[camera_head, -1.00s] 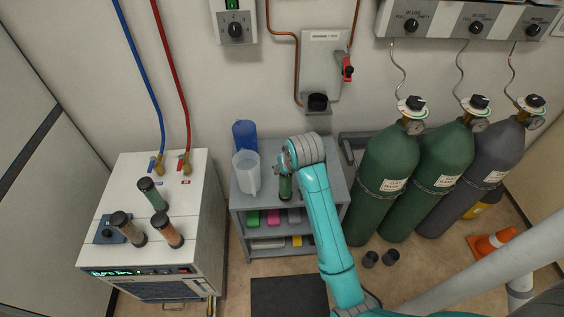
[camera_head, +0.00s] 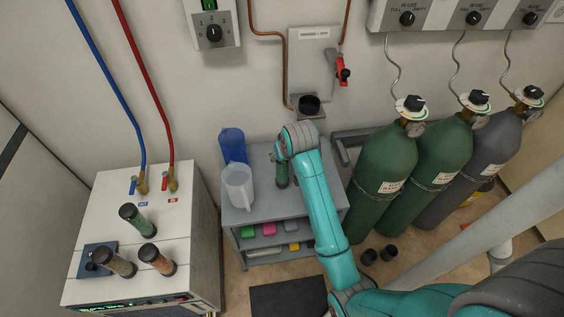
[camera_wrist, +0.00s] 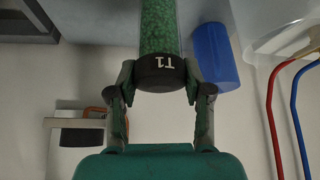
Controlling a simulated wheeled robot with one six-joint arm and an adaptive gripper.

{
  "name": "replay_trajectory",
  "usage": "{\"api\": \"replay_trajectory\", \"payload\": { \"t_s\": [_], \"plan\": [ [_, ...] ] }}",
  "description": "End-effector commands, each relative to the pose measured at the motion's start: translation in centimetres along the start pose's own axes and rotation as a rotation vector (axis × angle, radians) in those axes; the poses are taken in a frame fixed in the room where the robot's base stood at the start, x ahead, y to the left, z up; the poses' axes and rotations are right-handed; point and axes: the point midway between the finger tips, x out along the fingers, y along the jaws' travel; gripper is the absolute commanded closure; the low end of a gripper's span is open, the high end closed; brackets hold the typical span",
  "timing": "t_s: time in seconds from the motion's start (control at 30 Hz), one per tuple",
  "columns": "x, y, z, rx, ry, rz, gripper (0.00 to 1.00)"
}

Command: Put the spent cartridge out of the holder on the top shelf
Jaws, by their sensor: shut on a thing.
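My gripper (camera_wrist: 160,95) is shut on a green-filled cartridge (camera_wrist: 158,25) by its black cap marked T1. In the head view the cartridge (camera_head: 282,176) is upright over the top shelf (camera_head: 255,208) of the grey cart, right of the clear jug. I cannot tell whether its foot touches the shelf. My gripper (camera_head: 282,156) is partly hidden by my wrist. On the wall, the holder (camera_head: 309,106), a dark cup on a bracket beside a red-handled valve, looks empty. It seems to show at left in the wrist view (camera_wrist: 80,135).
A blue jug (camera_head: 233,146) and a clear jug (camera_head: 239,187) stand on the cart's left side. Gas cylinders (camera_head: 383,175) stand close at right.

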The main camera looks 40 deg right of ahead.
Motion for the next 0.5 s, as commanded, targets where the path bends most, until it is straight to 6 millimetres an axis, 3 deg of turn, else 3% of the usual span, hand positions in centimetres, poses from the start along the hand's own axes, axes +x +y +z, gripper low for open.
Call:
{"api": "replay_trajectory", "payload": {
  "t_s": [0.3, 0.5],
  "plan": [
    [3.0, 0.0, 1.8, 0.0, -0.001, 0.0, 1.0],
    [3.1, 0.0, 1.8, 0.0, 0.001, 0.0, 1.0]
  ]
}}
